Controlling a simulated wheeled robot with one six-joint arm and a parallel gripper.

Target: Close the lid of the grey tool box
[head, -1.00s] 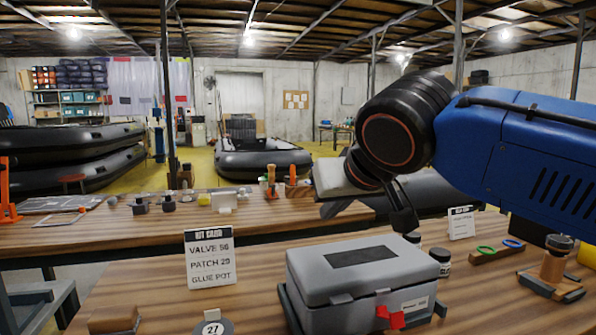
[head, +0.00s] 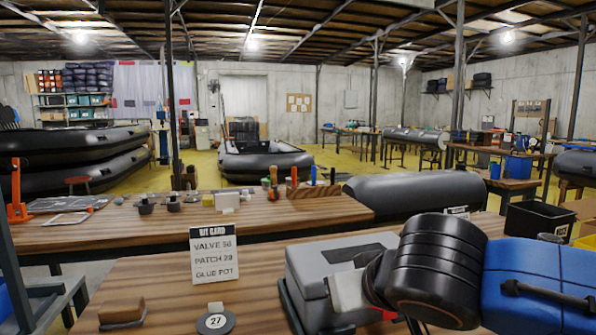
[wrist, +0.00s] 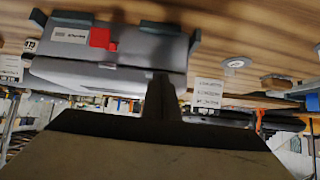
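The grey tool box (head: 309,305) stands on the near wooden bench, with its grey lid (head: 318,262) down over the body. A dark finger (wrist: 162,95) reaches toward the lid edge in the wrist view; contact and finger opening are unclear.
A kit card (head: 214,255), a round tag marked 27 (head: 215,322) and a brown block (head: 122,312) are left of the box. A black bin (head: 538,222) stands at the right. The bench between card and box is clear.

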